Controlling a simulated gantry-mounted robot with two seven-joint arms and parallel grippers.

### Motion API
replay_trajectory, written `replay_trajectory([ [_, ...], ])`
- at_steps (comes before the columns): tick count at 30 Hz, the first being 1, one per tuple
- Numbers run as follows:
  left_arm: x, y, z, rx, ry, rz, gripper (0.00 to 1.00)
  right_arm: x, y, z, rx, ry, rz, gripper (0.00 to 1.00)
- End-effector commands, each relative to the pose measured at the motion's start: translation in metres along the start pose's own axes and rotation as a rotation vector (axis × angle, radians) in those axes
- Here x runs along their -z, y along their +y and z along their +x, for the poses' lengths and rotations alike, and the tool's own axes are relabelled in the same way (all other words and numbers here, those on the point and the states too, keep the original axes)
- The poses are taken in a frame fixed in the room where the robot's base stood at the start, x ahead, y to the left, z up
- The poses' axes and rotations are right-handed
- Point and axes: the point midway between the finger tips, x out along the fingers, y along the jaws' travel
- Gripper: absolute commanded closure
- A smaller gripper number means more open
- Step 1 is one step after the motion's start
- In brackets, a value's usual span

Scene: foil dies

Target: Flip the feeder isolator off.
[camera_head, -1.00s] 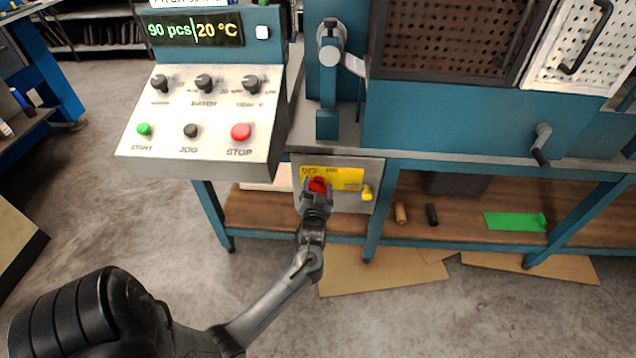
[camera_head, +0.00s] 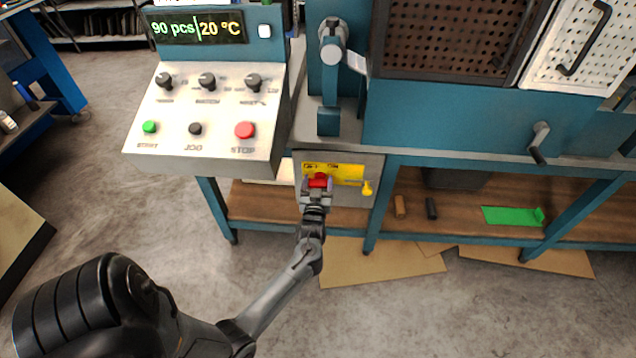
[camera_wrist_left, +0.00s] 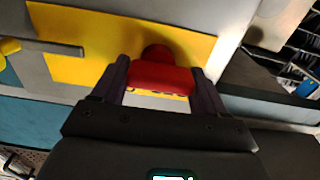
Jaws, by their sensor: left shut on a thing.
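The feeder isolator is a red handle (camera_head: 318,181) on a yellow plate (camera_head: 346,173) fixed to a grey box (camera_head: 355,194) under the machine table. My left gripper (camera_head: 316,187) is at the handle, with its fingers on both sides of it. The left wrist view shows the red handle (camera_wrist_left: 160,75) between the two dark fingers (camera_wrist_left: 160,82), and the gripper is shut on it. The plate's lettering is too small or partly hidden to read surely. My right gripper is not in view.
The control panel (camera_head: 205,105) with knobs and green, black and red buttons stands above and left of the isolator. A table leg (camera_head: 376,215) stands right of the box. The floor in front is clear apart from cardboard (camera_head: 375,262).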

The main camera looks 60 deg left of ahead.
Motion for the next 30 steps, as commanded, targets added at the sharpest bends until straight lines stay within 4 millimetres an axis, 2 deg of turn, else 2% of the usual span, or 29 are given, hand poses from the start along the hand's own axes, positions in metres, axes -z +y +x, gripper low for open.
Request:
replay_trajectory([
  [5,0.0,0.0,0.0,0.0,-0.001,-0.002,0.58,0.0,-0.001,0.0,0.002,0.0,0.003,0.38],
  [6,0.0,0.0,0.0,0.0,-0.001,-0.002,0.21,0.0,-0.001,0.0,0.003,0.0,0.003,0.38],
  [9,0.0,0.0,0.0,0.0,-0.001,-0.001,0.06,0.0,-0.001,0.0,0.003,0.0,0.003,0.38],
  [20,0.001,0.0,-0.003,0.0,-0.001,0.0,0.06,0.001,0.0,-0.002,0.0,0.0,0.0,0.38],
  [25,0.002,0.0,-0.021,0.0,-0.004,0.001,0.06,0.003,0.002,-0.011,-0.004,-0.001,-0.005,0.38],
  [30,0.002,0.0,-0.05,-0.001,-0.005,0.0,0.06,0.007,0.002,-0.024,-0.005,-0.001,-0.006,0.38],
])
